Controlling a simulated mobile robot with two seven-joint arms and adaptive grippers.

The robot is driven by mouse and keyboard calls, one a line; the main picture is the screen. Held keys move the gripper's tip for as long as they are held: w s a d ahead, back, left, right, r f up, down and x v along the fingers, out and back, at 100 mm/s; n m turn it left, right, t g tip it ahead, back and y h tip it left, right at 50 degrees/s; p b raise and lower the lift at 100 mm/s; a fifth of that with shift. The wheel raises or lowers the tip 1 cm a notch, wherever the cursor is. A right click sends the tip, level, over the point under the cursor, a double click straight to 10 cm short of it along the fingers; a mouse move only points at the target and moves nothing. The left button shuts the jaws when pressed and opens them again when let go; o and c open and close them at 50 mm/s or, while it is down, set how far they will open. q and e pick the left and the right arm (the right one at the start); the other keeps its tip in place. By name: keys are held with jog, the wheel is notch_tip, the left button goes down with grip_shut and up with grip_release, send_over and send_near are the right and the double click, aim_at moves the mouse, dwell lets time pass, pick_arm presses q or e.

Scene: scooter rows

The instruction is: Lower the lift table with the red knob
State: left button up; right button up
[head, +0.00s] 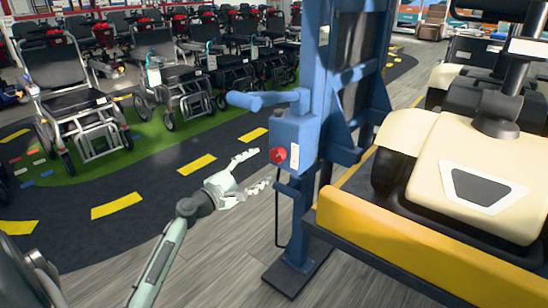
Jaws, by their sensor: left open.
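The red knob (278,156) sits on the front of a blue control box (296,135) on the blue lift column (320,100). A small white plate (295,156) is to the right of the knob. The lift table (400,250) has a yellow front edge and stands raised above the floor, with a cream vehicle on it. My left gripper (262,170) is open and empty, its fingers pointing right toward the knob. My right gripper is not in view.
A cream scooter (475,160) stands on the lift table. A blue lever (255,100) sticks out left above the control box. Rows of wheelchairs (75,95) and scooters stand behind. The grey floor (215,265) left of the column is clear.

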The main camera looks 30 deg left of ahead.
aim_at(276, 157)
pick_arm(q)
jog(key=w, duration=0.7)
jog(key=shift+d, duration=0.4)
jog(key=shift+c, duration=0.3)
jog(key=c, duration=1.1)
jog(key=shift+f, duration=0.1)
